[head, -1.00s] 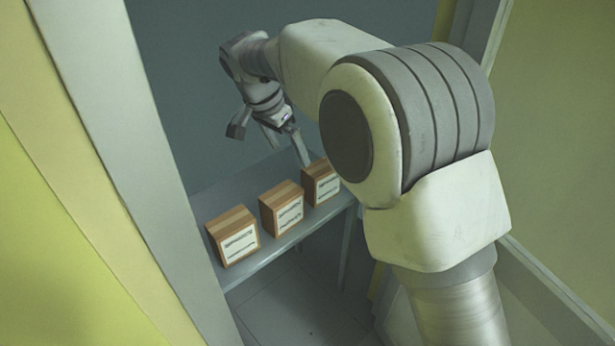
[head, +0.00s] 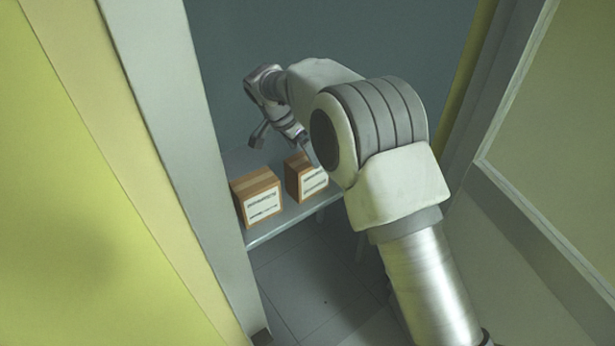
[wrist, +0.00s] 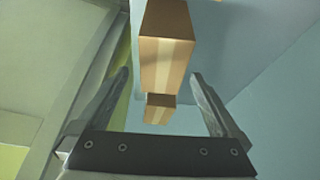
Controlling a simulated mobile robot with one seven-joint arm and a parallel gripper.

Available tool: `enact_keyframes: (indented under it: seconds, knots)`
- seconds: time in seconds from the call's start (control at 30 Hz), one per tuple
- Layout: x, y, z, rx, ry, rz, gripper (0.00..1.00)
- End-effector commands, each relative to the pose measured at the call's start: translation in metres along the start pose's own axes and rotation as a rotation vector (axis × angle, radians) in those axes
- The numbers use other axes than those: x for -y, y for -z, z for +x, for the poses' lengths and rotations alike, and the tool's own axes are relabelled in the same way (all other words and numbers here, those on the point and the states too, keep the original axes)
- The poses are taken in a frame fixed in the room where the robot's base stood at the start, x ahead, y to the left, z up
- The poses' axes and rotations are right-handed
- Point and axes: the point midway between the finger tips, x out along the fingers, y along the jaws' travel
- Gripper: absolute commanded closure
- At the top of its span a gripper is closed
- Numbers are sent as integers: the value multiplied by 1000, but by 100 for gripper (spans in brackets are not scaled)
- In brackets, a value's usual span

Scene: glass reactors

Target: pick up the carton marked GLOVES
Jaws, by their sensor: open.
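Two brown cartons with white front labels show in the head view, one on the left (head: 257,196) and one on the right (head: 304,179), partly covered by my arm. The label print is too small to read, so I cannot tell which is marked GLOVES. My gripper (head: 283,142) is open and empty, above and behind the cartons. In the wrist view its two fingers (wrist: 160,80) stand wide apart, with a nearer carton (wrist: 167,55) and a farther carton (wrist: 158,109) beyond them, in line with the gap. No carton is visibly gripped.
The cartons stand on a grey shelf (head: 262,234) in front of a dark wall. A pale upright post (head: 175,110) is close on the left, and a framed panel (head: 560,120) stands on the right. Tiled floor (head: 320,290) shows below the shelf.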

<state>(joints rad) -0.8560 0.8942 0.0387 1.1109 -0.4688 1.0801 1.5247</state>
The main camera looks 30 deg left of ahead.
Motion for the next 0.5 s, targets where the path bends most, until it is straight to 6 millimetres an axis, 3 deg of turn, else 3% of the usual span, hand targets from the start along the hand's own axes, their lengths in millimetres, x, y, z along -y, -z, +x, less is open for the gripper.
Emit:
enact_keyframes:
  seconds: [0.23, 0.5]
  knots:
    - [1, -1, 16, 1, -1, 1, 0]
    - [4, -1, 54, 1, -1, 2, 0]
